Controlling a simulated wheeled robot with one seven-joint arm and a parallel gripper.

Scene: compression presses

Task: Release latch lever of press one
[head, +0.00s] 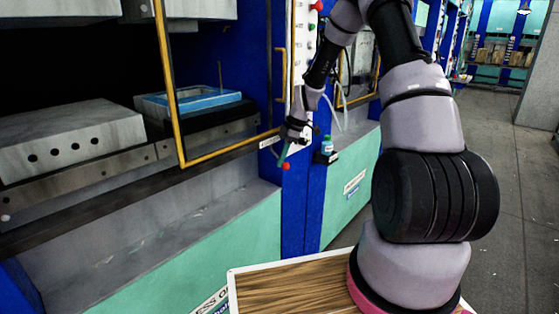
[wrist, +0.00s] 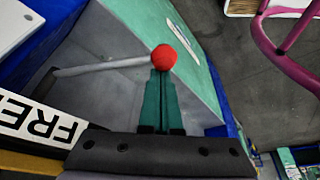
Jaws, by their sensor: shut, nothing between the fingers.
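The latch lever of press one shows in the wrist view as a grey rod (wrist: 105,67) ending in a red ball knob (wrist: 164,57). In the head view the red knob (head: 286,166) is a small dot in front of the blue press column. My gripper's teal fingers (wrist: 161,78) are closed together, with their tips right at the knob. In the head view my gripper (head: 283,156) points down at the knob. I cannot tell whether the fingertips touch it. Nothing shows between the fingers. The rod is hidden in the head view.
Press one has a yellow-framed guard (head: 228,152) left of the column and a blue tray (head: 190,102) inside. A white label reading "FRE" (wrist: 40,122) lies close to my gripper. A bottle (head: 327,144) stands right of the column. Open floor (head: 510,190) lies at right.

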